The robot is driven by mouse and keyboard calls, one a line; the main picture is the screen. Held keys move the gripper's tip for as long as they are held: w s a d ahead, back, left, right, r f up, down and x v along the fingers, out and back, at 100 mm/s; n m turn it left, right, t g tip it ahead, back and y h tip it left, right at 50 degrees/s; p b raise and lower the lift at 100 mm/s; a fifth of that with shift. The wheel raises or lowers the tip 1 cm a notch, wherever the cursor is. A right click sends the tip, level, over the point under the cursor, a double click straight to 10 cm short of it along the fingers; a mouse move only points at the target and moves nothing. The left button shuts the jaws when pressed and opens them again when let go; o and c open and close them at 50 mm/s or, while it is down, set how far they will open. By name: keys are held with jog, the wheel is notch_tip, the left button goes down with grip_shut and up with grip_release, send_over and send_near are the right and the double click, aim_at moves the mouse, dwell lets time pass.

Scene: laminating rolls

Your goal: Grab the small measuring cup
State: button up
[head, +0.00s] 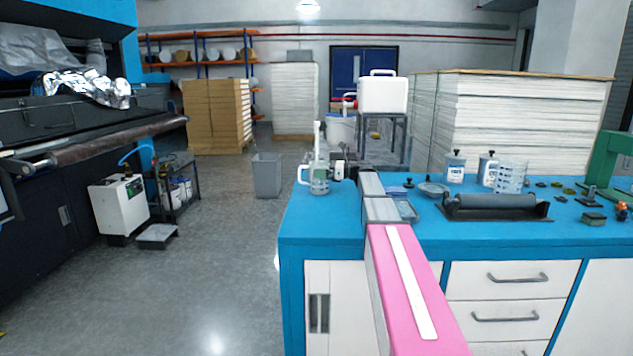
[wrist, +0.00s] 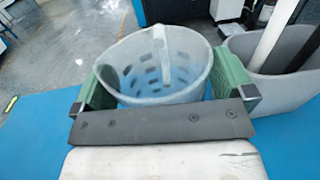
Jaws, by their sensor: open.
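The small measuring cup (head: 319,185) is clear with marks on its wall. It stands upright near the left back edge of the blue bench (head: 335,230), with its handle to the left in the head view. My gripper is open around the cup. I cannot tell whether either pad touches it. In the head view my pink and grey arm reaches forward to the cup, and the fingertips are hard to make out.
In the wrist view a grey container (wrist: 268,72) holding white and black rods stands close on the right. A larger marked cup (head: 510,176), bottles (head: 454,168) and a black roller on a stand (head: 495,207) are farther right on the bench. The bench's left edge is near.

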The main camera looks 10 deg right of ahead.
jog(key=c, duration=0.7)
jog(key=shift+r, duration=0.1)
